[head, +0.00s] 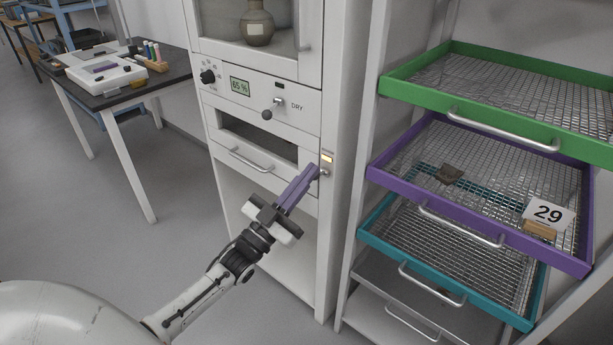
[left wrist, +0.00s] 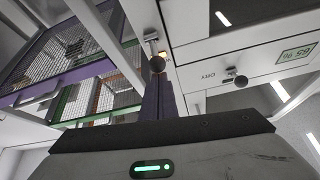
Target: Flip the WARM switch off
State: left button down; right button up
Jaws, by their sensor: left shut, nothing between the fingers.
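The WARM switch (head: 325,172) is a small metal toggle on the right post of the white cabinet, just below a lit amber lamp (head: 327,159). Its label is too small to read. My left gripper (head: 314,170) is shut and empty, with its purple fingers pointing up and right at the switch. The fingertips are at or very close to the toggle and hide part of it. In the left wrist view the toggle's round knob (left wrist: 157,64) shows just beyond the tips of the shut fingers (left wrist: 159,84). I cannot tell whether they touch. My right gripper is not in view.
The cabinet front has a DRY lever (head: 279,103), a 65 % display (head: 239,86), a black knob (head: 208,76) and a drawer handle (head: 250,160). Right of the post, green (head: 398,88), purple (head: 386,177) and teal (head: 378,240) mesh trays stick out. A side table (head: 120,91) stands at left.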

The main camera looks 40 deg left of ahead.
pick_arm(q)
jog(key=b, duration=0.2)
jog(key=shift+s+f+t+b, duration=0.15)
jog(key=shift+f+t+b, duration=0.15)
jog(key=shift+f+t, duration=0.1)
jog(key=shift+b, duration=0.4)
